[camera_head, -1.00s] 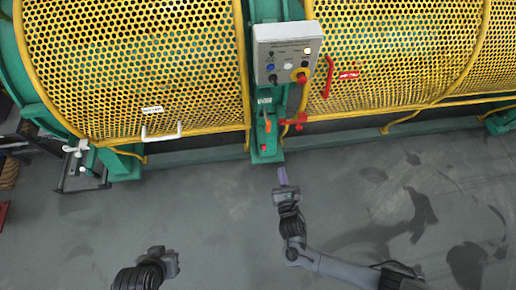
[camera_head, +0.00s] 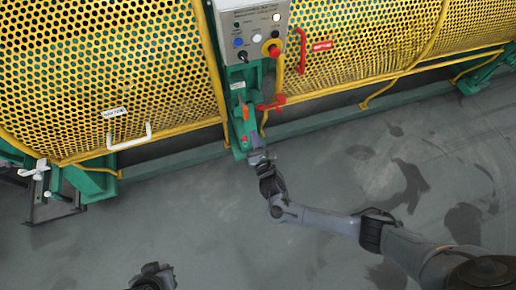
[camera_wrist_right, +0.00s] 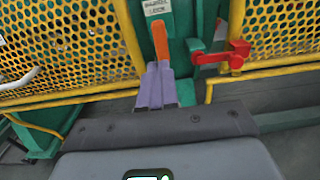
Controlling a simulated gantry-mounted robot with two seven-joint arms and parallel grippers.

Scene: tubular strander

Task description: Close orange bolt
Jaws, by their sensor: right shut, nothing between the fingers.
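The orange bolt (camera_wrist_right: 160,38) shows in the right wrist view as an upright orange bar on the green post. In the head view it is a small orange piece (camera_head: 245,112) on the post below the control box. My right gripper (camera_wrist_right: 158,68) is shut and empty, its purple fingers together, their tips just below the bar's lower end in the right wrist view. I cannot tell whether they touch it. In the head view the right gripper (camera_head: 256,152) is at the foot of the post. My left gripper (camera_head: 155,274) is at the bottom edge, its fingers unclear.
A red latch (camera_wrist_right: 225,56) sits just right of the bolt. Yellow mesh guards (camera_head: 100,70) stand on both sides of the green post (camera_wrist_right: 185,25). The control box (camera_head: 248,30) with buttons is above. The grey floor (camera_head: 200,220) in front is clear.

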